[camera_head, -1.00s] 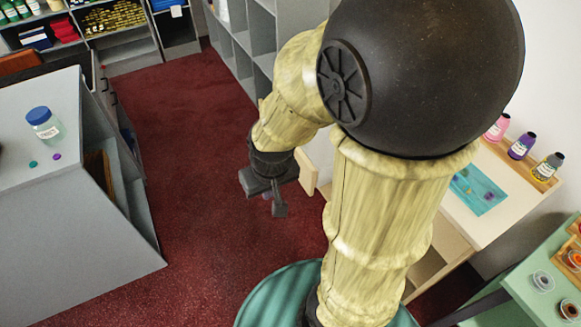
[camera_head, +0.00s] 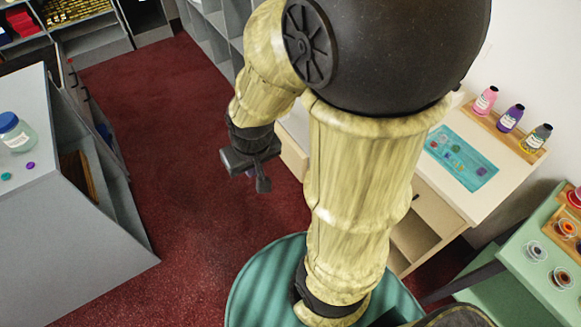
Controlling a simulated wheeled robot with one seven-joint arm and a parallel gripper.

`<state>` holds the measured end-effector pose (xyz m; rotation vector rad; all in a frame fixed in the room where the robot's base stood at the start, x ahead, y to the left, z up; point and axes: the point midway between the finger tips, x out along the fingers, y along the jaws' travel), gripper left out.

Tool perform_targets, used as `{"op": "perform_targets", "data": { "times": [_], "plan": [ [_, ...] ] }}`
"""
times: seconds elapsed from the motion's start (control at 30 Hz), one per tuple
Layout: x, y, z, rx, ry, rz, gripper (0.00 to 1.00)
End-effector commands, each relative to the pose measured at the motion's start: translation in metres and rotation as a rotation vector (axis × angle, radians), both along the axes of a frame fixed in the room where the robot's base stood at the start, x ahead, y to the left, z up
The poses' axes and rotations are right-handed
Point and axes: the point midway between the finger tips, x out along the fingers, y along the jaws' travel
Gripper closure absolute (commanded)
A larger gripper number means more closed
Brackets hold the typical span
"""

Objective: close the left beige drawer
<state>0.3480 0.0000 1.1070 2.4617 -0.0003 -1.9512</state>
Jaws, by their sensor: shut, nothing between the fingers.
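A beige desk (camera_head: 490,207) stands right of my arm. A pale beige drawer (camera_head: 293,156), the left one, shows partly between my gripper and my arm. It appears to stick out from the desk. Most of it and its handle are hidden behind my arm. Another beige drawer front (camera_head: 436,212) with a dark knob shows right of my arm. My gripper (camera_head: 258,180) is shut and empty, pointing down over the red carpet, just left of the left drawer in the picture. I cannot tell whether it touches the drawer.
A grey counter (camera_head: 60,235) with a blue-lidded jar (camera_head: 16,133) stands at left. Grey shelves (camera_head: 205,42) stand at the back. A green table (camera_head: 515,265) with small pots is at right. Red carpet (camera_head: 180,170) lies open between counter and desk.

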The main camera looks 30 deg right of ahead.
Motion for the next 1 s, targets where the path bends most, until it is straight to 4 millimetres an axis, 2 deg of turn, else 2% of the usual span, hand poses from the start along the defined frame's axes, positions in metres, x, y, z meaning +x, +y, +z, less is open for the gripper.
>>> {"op": "perform_targets", "data": {
  "times": [0.33,0.47,0.57,0.67,0.8,1.0],
  "plan": [
    [0.001,0.0,-0.002,-0.002,0.004,0.005,1.0],
    [0.004,0.0,-0.021,-0.022,0.048,0.048,1.0],
    [0.01,0.0,-0.05,-0.06,0.123,0.123,1.0],
    [0.017,-0.004,-0.088,-0.12,0.226,0.227,1.0],
    [0.029,-0.015,-0.143,-0.234,0.388,0.387,1.0],
    [0.047,-0.036,-0.215,-0.431,0.622,0.605,1.0]
  ]
}}
